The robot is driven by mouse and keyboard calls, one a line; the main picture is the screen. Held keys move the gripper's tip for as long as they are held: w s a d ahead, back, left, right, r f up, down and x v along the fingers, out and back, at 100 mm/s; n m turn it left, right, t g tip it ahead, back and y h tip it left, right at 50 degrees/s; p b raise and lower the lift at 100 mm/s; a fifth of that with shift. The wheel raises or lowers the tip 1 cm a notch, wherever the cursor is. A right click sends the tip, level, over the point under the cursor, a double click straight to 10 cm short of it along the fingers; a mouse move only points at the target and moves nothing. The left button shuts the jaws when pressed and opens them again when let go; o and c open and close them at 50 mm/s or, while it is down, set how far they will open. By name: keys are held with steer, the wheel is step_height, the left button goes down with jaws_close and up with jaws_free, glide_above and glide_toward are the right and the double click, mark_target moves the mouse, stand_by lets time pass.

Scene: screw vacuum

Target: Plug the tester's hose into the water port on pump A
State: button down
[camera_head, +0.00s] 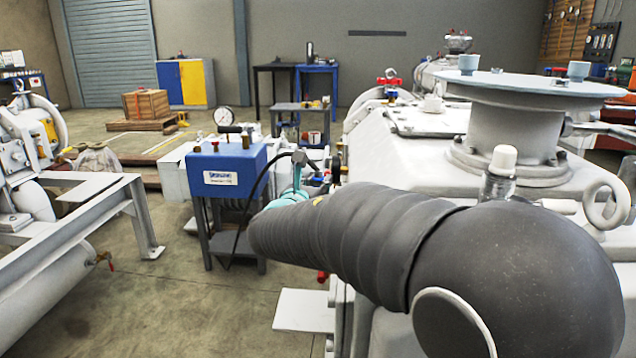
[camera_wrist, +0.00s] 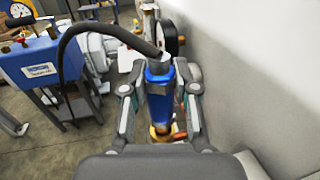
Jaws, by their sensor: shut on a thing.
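The tester is a blue box on a dark stand with a gauge on top; it stands left of centre in the head view (camera_head: 225,165) and at the upper left of the wrist view (camera_wrist: 40,62). Its black hose (camera_wrist: 85,28) arches over to a blue connector (camera_wrist: 159,95). My gripper (camera_wrist: 159,88) is shut on this connector, one finger on each side, and it points away from me. A brass-coloured fitting (camera_wrist: 160,133) shows at the connector's lower end; I cannot tell whether it is the water port or whether they touch. In the head view my arm partly hides my gripper (camera_head: 299,165).
A large pale pump body (camera_head: 410,150) fills the right of the head view; its pale wall (camera_wrist: 255,60) stands close right of my gripper. Small valves and fittings (camera_head: 325,180) crowd around the gripper. Another grey machine frame (camera_head: 90,205) stands at left, with open floor between.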

steer(key=shift+f+b, duration=0.75)
steer(key=shift+f, duration=0.2)
steer(key=c, duration=0.8)
jaws_free()
steer(key=v, duration=1.2)
steer(key=shift+s, duration=0.1)
